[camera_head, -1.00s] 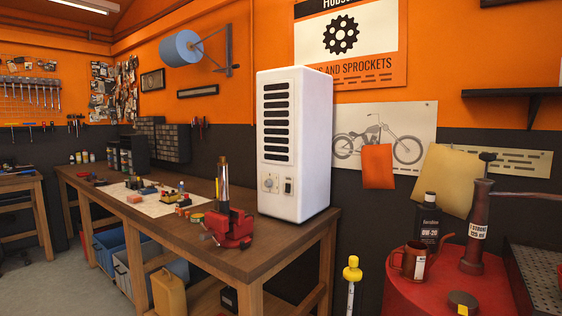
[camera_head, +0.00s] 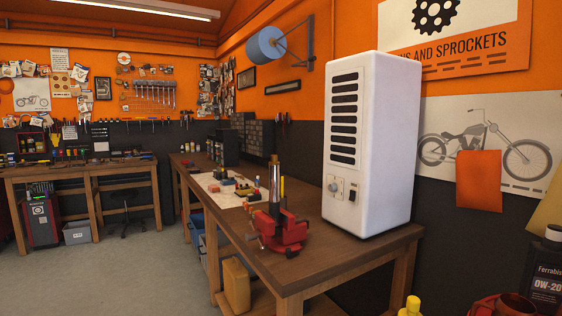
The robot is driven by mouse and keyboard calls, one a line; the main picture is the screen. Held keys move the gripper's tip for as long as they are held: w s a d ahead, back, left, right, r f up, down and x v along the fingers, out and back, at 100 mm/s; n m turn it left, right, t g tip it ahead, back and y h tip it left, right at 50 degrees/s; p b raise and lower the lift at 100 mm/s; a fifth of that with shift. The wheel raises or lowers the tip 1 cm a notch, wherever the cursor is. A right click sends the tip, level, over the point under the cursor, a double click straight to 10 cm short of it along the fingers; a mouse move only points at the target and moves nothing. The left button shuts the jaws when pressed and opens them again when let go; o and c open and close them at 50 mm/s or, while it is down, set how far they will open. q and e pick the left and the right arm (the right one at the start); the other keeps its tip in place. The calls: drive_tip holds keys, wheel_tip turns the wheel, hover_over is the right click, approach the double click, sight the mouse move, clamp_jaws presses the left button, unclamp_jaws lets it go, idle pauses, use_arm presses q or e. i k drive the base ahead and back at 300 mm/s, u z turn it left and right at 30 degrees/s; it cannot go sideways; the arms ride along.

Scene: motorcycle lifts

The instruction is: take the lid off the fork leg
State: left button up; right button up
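The fork leg (camera_head: 274,190) stands upright in the red vise (camera_head: 279,232) near the front edge of the wooden workbench. It is a slim metallic tube with a narrow brownish top end (camera_head: 274,159), which may be its lid; it is too small to tell. Neither of my grippers shows in the head view.
The workbench (camera_head: 325,256) runs back along the wall, with a tall white heater-like cabinet (camera_head: 376,140) right of the vise. Small parts lie on a pale mat (camera_head: 198,184). A yellow can (camera_head: 236,287) stands below. The grey floor (camera_head: 110,270) at left is clear.

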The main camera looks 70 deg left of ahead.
sight(273, 157)
drive_tip(key=u, duration=0.7)
drive_tip(key=i, duration=0.85)
drive_tip(key=u, duration=0.85)
